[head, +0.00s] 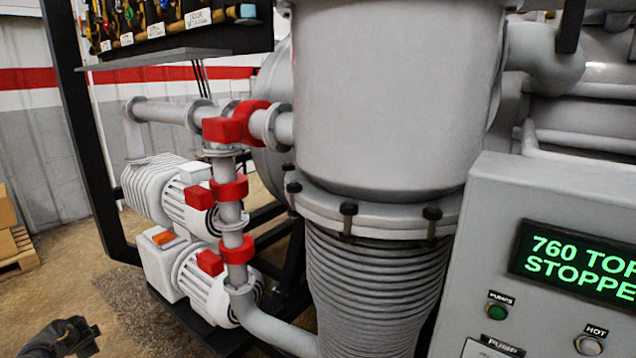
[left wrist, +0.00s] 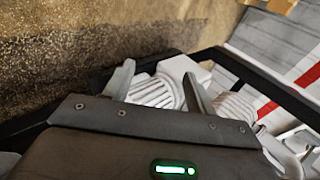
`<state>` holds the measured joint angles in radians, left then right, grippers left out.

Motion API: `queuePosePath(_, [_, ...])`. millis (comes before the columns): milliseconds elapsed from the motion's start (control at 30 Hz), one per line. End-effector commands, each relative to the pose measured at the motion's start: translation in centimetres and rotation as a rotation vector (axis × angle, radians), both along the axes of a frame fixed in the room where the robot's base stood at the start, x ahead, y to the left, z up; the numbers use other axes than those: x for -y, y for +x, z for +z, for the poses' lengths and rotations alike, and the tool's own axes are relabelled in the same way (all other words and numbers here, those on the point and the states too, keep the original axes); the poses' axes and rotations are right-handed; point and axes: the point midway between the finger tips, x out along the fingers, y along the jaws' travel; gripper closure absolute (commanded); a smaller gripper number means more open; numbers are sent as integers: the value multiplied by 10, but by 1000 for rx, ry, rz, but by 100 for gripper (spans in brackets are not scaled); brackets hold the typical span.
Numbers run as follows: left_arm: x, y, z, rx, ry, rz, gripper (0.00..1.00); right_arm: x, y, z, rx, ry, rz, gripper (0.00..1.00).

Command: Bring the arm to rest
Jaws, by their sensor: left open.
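My left gripper (head: 84,338) shows at the bottom left corner of the head view, low over the brown floor and apart from the machine. In the left wrist view my left gripper (left wrist: 160,82) has its two fingers spread apart, with nothing between them touching. Pump bodies and a dark frame show beyond the fingers. My right gripper is not in either view.
White pumps (head: 157,262) with red fittings stand on a black frame right of my gripper. A large grey vessel (head: 390,100) and a control panel (head: 560,200) reading "760 TOR… STOPPE…" fill the right. Boxes on a pallet (head: 20,262) stand left. Floor between is clear.

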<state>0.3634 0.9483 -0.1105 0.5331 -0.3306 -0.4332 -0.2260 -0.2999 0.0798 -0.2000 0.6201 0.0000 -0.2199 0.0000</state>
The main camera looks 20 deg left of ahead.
Motion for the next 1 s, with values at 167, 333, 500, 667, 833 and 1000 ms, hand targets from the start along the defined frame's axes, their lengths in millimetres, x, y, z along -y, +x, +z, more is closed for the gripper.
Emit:
queuePosePath(167, [-12, -114, -61, -107, 80, 10, 44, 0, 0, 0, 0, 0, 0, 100])
queuePosePath(333, [-16, -191, -86, -167, 125, -5, 44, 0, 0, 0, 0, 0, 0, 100])
queuePosePath(500, [-18, -256, -97, -216, 154, -27, 44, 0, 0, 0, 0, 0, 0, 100])
queuePosePath(667, [16, -278, -136, -219, 98, -23, 44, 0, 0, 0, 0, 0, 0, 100])
queuePosePath(833, [72, -295, -188, -220, 4, -2, 44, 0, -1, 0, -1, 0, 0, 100])
queuePosePath(1000, [155, -314, -250, -220, -121, 22, 44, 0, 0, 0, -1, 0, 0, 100])
